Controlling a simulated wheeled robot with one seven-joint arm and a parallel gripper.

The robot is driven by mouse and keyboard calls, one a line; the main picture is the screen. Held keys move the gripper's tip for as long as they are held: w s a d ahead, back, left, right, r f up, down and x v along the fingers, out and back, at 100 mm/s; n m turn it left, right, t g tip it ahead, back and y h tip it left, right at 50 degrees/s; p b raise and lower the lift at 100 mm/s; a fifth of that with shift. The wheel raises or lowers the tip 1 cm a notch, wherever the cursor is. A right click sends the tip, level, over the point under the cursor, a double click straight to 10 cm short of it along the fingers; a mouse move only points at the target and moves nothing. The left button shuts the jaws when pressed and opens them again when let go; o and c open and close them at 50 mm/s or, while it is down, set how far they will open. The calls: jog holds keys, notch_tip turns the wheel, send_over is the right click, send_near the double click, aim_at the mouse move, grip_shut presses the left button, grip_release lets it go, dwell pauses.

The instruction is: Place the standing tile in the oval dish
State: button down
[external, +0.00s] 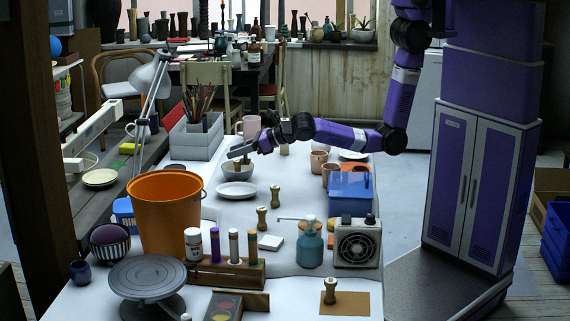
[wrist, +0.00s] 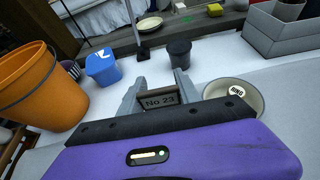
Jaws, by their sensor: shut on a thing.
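My gripper (wrist: 158,88) points across the table, with its two grey fingers closed on a dark tile marked "No 23" (wrist: 158,102). The tile is upright between the fingertips. In the external view my gripper (external: 240,152) is above the pale bowl (external: 238,171), seen from this angle; the wrist view shows this bowl (wrist: 254,92) just right of the fingers, with a small white labelled piece in it. A shallow white dish (external: 237,190) lies nearer the external camera. Which of them is the oval dish I cannot tell for sure. My purple wrist hides the table below it.
An orange bucket (external: 166,213) stands left of the dishes. A grey box (external: 195,136) of brushes and a pink mug (external: 250,126) are behind. A dark cup (wrist: 179,52) stands beyond my fingertips. Wooden stamps (external: 262,219) stand in front.

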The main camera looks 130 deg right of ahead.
notch_tip(320, 180, down, 11)
jog(key=shift+r+b, duration=0.1)
jog(key=shift+b, duration=0.75)
jog(key=shift+f, duration=0.3)
jog(key=c, duration=0.9)
grip_release()
jog(key=shift+o, duration=0.2)
jog(key=shift+r, duration=0.2)
jog(key=shift+s+a+r, duration=0.15)
jog(key=shift+a, duration=0.05)
jog(key=v, duration=1.1)
jog(key=shift+s, duration=0.2)
jog(key=shift+a+r, duration=0.1)
jog(key=shift+r, duration=0.05)
